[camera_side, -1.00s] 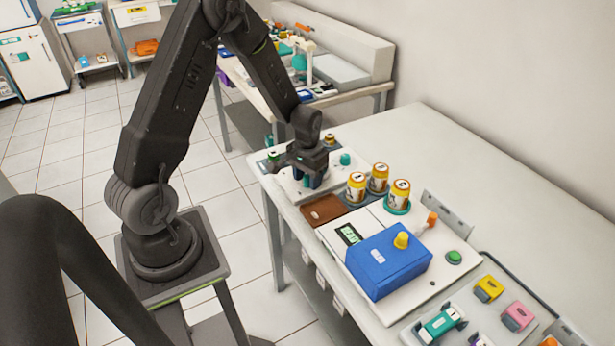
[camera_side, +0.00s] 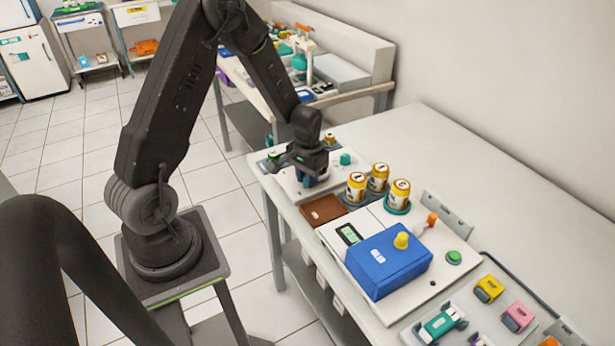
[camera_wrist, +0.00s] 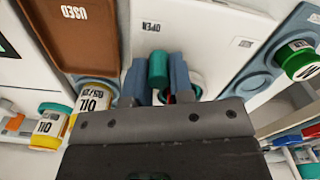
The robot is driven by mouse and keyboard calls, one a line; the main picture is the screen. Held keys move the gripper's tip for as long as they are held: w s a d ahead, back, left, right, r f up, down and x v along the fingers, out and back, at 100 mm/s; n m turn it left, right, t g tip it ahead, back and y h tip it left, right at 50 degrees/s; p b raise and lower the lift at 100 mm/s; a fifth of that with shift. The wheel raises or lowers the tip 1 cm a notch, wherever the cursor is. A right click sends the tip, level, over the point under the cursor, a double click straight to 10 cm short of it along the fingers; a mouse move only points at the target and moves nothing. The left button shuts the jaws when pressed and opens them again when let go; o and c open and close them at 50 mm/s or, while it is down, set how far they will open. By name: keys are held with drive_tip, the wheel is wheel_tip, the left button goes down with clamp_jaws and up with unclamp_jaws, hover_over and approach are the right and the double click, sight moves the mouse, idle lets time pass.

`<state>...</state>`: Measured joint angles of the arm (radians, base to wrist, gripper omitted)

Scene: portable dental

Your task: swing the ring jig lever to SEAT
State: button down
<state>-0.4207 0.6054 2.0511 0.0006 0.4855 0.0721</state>
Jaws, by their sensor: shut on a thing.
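The ring jig is a white plate (camera_side: 290,187) at the far left end of the bench. In the wrist view the plate (camera_wrist: 205,30) carries the printed word OPEN and a second, smaller mark that I cannot read. My gripper (camera_wrist: 158,82) has its blue-grey fingers on both sides of an upright teal cylinder (camera_wrist: 158,66), which looks like the lever's handle, and is shut on it. A white round part with a bit of red shows just beside the fingers. The rest of the lever is hidden under my gripper. In the side view my gripper (camera_side: 316,182) is low over the plate.
A teal knob (camera_side: 346,159) stands on the plate's far side. Yellow-banded OIL jars (camera_side: 356,187) and a brown USED tray (camera_side: 323,209) sit close to the jig. A green-lidded jar (camera_wrist: 300,62) stands in a blue-grey rack on the other side. A blue box (camera_side: 388,262) is farther along.

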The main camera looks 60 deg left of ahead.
drive_tip(key=m, duration=0.1)
drive_tip(key=a+m, duration=0.1)
drive_tip(key=m, duration=0.1)
drive_tip(key=shift+s+a+m, duration=0.3)
drive_tip(key=shift+s, duration=0.1)
drive_tip(key=a+m, duration=0.2)
drive_tip(key=m, duration=0.1)
drive_tip(key=shift+s+m, duration=0.1)
drive_tip(key=shift+m, duration=0.2)
drive_tip(key=a+m, duration=0.1)
drive_tip(key=m, duration=0.2)
drive_tip(key=shift+a+m, duration=0.3)
drive_tip(key=shift+a, duration=0.05)
drive_tip(key=shift+w+a+m, duration=0.25)
drive_tip(key=shift+a+m, duration=0.1)
drive_tip(key=shift+m, duration=0.45)
drive_tip(key=shift+w+a+m, duration=0.25)
drive_tip(key=shift+a+m, duration=0.1)
drive_tip(key=shift+m, duration=0.45)
drive_tip(key=c, duration=1)
unclamp_jaws()
wheel_tip(320, 180, up, 14)
